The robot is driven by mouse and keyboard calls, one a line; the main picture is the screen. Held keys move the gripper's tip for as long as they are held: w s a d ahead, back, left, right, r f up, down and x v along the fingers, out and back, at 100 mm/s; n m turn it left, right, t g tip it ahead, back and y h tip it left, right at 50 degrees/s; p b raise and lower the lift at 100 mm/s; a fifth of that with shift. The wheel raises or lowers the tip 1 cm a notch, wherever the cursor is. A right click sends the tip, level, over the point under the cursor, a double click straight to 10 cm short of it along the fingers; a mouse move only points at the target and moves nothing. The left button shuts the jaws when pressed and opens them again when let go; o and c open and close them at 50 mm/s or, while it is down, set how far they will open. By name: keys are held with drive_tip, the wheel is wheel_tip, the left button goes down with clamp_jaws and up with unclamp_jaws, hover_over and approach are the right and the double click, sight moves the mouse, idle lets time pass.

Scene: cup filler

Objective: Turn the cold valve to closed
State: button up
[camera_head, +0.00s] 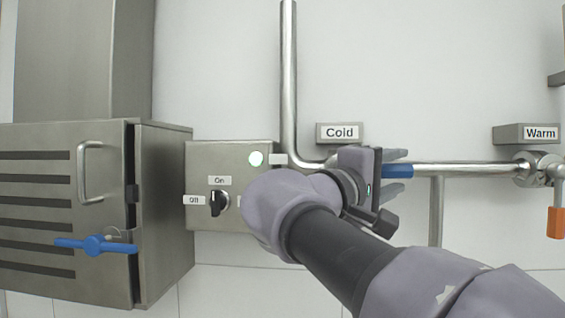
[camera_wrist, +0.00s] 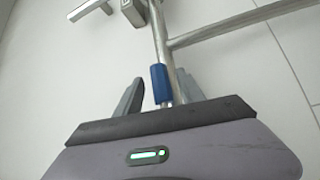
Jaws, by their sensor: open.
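The cold valve's blue handle (camera_head: 398,170) shows in the head view below the Cold label (camera_head: 340,132). It points right, along the horizontal pipe. My arm and gripper hide the valve body there. In the wrist view the blue handle (camera_wrist: 159,84) lies between the two fingers of my gripper (camera_wrist: 160,92), lined up with the pipe. The fingers are apart, with a visible gap on either side of the handle. In the head view my gripper (camera_head: 375,185) is at the handle; whether it touches cannot be told.
The warm valve's orange handle (camera_head: 556,222) hangs down at the far right. A steel cabinet (camera_head: 165,200) with a blue latch (camera_head: 95,245) is farther left.

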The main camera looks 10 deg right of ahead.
drive_tip(key=shift+w+d, duration=0.25)
drive_tip(key=shift+d, duration=0.3)
clamp_jaws()
idle(1.0)
